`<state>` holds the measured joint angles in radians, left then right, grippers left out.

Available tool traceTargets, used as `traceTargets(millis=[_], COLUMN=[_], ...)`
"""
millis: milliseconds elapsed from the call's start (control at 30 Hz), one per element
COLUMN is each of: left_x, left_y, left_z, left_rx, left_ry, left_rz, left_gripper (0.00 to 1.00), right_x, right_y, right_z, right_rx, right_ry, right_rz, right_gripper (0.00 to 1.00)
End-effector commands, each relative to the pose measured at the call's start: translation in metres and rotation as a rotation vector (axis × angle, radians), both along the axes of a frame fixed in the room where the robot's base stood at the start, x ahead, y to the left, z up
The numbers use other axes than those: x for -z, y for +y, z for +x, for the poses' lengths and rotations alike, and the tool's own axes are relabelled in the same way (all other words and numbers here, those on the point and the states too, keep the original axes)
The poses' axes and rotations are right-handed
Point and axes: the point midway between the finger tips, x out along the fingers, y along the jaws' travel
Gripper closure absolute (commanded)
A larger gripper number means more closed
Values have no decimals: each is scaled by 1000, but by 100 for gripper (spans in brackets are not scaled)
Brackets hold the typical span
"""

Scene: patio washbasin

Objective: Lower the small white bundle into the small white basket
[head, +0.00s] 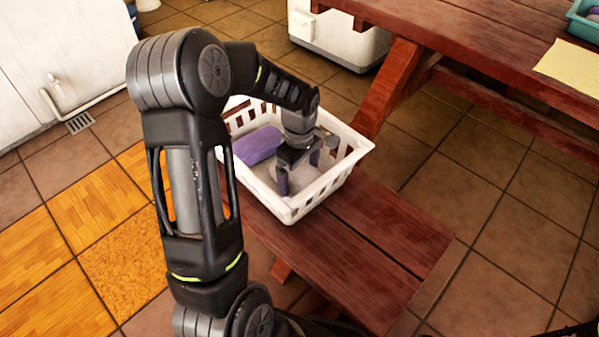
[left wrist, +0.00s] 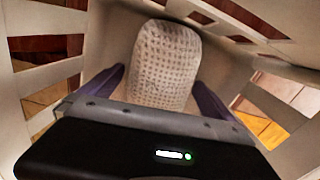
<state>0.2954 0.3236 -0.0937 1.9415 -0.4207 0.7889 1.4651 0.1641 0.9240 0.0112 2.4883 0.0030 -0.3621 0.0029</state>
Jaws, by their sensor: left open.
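The small white basket (head: 338,183) stands on the red wooden bench, and its slotted walls surround the left wrist view (left wrist: 45,62). My left gripper (head: 298,172) points down inside the basket, with its purple fingers apart. The small white bundle (left wrist: 166,65), a textured, rounded, rolled cloth, is inside the basket walls in the left wrist view. It lies between and just beyond the two open fingers; I cannot tell whether either touches it. In the head view the gripper and arm largely hide the bundle. My right gripper is not in view.
A purple bundle (head: 257,145) lies in the basket, left of my gripper. The bench (head: 375,250) is bare in front of the basket. A red table (head: 480,50) with a yellow cloth (head: 572,66) and a teal container (head: 584,22) stands at the upper right.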

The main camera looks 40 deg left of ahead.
Motion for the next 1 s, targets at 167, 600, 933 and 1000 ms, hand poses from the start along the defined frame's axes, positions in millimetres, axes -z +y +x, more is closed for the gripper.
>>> traceTargets(millis=[167, 600, 933, 1000], left_x=[-34, -79, -78, -78], left_y=[0, 0, 0, 0], left_z=[1, 0, 0, 0], left_rx=[0, 0, 0, 0], left_ry=[-3, 1, 0, 0], left_rz=[2, 0, 0, 0], left_gripper=[0, 0, 0, 0], right_x=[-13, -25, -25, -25], right_y=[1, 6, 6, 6], right_z=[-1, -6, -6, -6], right_rx=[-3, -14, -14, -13], right_ry=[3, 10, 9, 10], right_rz=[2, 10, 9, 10], right_gripper=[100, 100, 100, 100])
